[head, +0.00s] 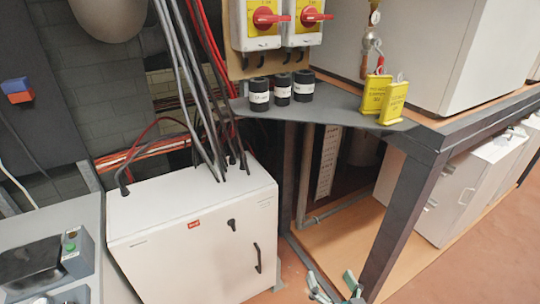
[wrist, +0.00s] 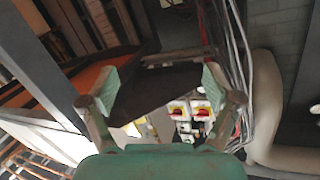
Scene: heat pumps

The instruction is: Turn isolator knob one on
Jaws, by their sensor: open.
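Two isolators with red knobs on yellow plates stand side by side on a board at the top of the head view: the left knob (head: 266,18) and the right knob (head: 312,17). Both red handles lie roughly horizontal, pointing right. No readable label shows which is number one. They also show small and tilted in the wrist view, as a left isolator (wrist: 179,110) and a right isolator (wrist: 202,112). My gripper (head: 333,283) is at the bottom edge of the head view, well below and apart from the knobs. In the wrist view its green-padded fingers (wrist: 160,84) are spread and empty.
Three black labelled cylinders (head: 282,89) and two yellow tags (head: 384,97) stand on the dark shelf (head: 340,97) below the isolators. A white cabinet (head: 190,235) with cables is at left. A dark table leg (head: 404,215) rises beside my gripper.

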